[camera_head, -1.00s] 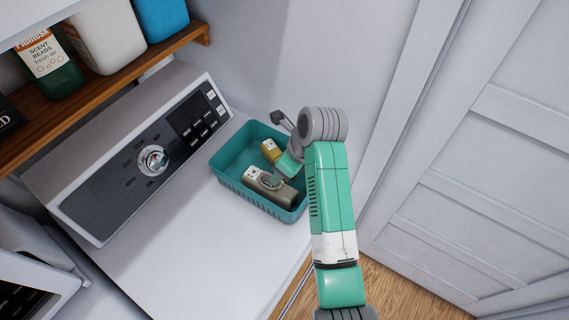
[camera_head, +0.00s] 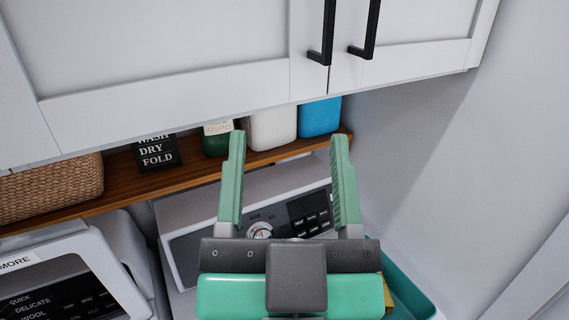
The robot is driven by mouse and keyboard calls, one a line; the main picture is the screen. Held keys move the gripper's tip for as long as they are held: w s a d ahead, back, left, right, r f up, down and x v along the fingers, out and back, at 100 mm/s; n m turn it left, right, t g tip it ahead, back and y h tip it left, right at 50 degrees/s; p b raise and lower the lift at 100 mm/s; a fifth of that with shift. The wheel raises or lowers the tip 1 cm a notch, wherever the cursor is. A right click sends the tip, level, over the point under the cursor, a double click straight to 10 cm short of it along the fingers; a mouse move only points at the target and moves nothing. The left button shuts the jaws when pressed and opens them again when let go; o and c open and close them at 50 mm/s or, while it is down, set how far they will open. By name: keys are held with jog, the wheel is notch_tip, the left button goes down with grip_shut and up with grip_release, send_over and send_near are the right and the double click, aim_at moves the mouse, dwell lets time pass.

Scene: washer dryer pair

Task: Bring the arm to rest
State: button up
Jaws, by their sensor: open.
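My gripper (camera_head: 288,150) is in front of the camera, its two green fingers pointing up and spread wide apart. It is open with nothing between the fingers. Behind it is the control panel of a white machine, with a knob (camera_head: 260,231) showing between the fingers. The gripper's dark crossbar and green body cover the lower middle of the view. The rest of my arm is out of sight.
A teal basket (camera_head: 418,297) is partly hidden at lower right. A wooden shelf (camera_head: 120,186) holds a woven basket (camera_head: 50,190), a sign (camera_head: 157,152) and several bottles, including a blue one (camera_head: 319,117). White cabinets (camera_head: 160,50) with black handles hang above.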

jog(key=shift+s+a+r+n+t, duration=0.1)
jog(key=shift+s+r+n+t, duration=0.15)
jog(key=shift+s, duration=0.25)
jog(key=shift+s+a+r+n+t, duration=0.15)
jog(key=shift+s+r+n, duration=0.15)
jog(key=shift+s, duration=0.2)
notch_tip(320, 180, up, 17)
jog(key=p, duration=1.7)
jog(key=shift+r, duration=0.15)
jog(key=shift+a, duration=0.1)
